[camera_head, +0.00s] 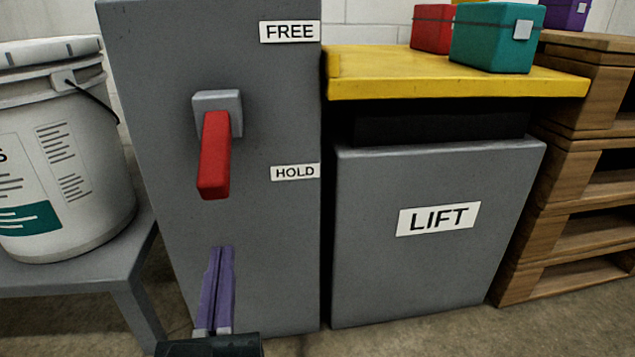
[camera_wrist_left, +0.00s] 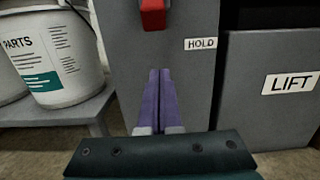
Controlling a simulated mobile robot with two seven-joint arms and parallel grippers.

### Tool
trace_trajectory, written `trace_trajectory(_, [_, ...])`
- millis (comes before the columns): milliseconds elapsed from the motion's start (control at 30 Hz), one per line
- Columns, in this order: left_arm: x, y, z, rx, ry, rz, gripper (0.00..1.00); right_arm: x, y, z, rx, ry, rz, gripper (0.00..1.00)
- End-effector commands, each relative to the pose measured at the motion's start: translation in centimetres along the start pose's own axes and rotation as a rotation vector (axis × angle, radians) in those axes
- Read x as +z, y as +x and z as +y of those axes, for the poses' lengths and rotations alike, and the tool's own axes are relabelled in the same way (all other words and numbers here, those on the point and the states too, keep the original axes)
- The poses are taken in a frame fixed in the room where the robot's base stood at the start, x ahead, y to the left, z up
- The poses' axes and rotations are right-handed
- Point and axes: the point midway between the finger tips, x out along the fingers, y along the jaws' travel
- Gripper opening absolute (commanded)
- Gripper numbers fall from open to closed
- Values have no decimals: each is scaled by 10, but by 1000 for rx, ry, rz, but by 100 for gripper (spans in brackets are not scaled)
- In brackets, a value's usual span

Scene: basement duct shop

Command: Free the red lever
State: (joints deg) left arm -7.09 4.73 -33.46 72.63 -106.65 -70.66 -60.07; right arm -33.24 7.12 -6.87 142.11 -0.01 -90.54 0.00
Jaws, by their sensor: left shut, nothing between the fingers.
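The red lever (camera_head: 214,155) hangs from a grey block (camera_head: 218,102) on the face of a tall grey cabinet (camera_head: 278,235). The FREE label (camera_head: 290,31) is higher, near the cabinet's top. My left gripper (camera_head: 222,250) has purple fingers, shut and empty, below the lever and apart from it in the picture. In the left wrist view the lever's lower end (camera_wrist_left: 153,14) shows at the top edge, above the fingertips (camera_wrist_left: 160,72). My right gripper is not in view.
A grey box marked LIFT (camera_head: 437,265) under a yellow top (camera_head: 440,75) stands right of the cabinet. A red box (camera_head: 431,30) and a teal box (camera_head: 495,38) are on top. Wooden pallets (camera_head: 575,140) stand far right. A white bucket (camera_head: 60,150) sits on a grey stand (camera_head: 70,278) at left.

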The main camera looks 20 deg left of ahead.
Motion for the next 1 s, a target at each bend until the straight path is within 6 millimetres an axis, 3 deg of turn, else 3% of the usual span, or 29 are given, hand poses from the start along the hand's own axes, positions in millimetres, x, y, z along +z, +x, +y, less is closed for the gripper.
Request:
trace_trajectory(267, [-3, 62, 0, 1, -2, -6, 0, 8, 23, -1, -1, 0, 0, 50])
trace_trajectory(400, [20, 54, 0, 0, -5, 0, 0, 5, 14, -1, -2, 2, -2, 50])
trace_trajectory(600, [35, 49, 0, -1, -2, -1, 0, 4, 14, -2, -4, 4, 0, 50])
trace_trajectory(1000, [38, 48, 0, 0, -1, -1, 0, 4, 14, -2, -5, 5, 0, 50])
